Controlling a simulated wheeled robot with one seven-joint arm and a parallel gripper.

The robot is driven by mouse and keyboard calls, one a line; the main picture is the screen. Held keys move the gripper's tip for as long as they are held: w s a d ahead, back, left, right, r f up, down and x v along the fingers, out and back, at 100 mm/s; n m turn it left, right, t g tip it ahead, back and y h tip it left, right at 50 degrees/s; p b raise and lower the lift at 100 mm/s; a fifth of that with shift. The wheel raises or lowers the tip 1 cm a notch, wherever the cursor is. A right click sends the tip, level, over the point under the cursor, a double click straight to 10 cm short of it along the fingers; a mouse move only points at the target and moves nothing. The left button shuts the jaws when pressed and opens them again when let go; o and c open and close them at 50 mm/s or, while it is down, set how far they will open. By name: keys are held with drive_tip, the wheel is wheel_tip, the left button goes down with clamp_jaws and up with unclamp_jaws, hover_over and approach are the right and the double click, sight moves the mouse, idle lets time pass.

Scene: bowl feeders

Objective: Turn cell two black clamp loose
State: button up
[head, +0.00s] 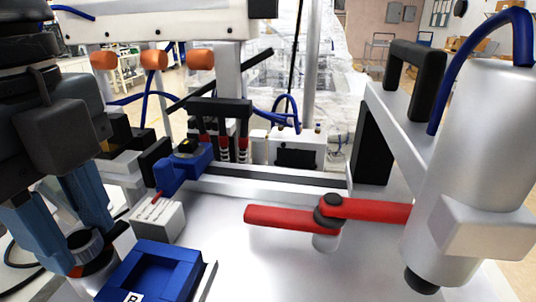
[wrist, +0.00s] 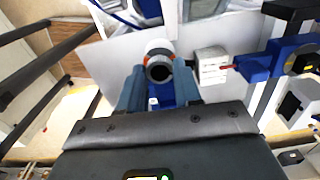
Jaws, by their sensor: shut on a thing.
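My gripper (head: 70,258) is at the left in the head view, pointing down. Its two blue-grey fingers are shut on a round black part (head: 83,243) with a pale collar and a bit of orange. In the wrist view this round part (wrist: 159,68) shows between the fingertips. The fingers hide its sides, so I cannot tell for sure that it is the black clamp. A blue fixture with a black knob (head: 188,148) stands further back; it shows at the right of the wrist view (wrist: 303,62). A blue tray (head: 185,268) is right of my gripper.
A white labelled block (head: 158,220) stands between my gripper and the blue fixture. Red arms on a black hub (head: 328,210) stand mid-table. A large silver cylinder (head: 475,160) rises at the right. Bare plate lies in front of the red arms.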

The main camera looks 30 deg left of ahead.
sight(77, 240)
drive_tip(key=shift+n, duration=0.5)
drive_tip(key=o, duration=1)
drive_tip(key=shift+o, duration=0.2)
wheel_tip(77, 240, up, 8)
drive_tip(key=shift+f, duration=0.1)
idle(0.4)
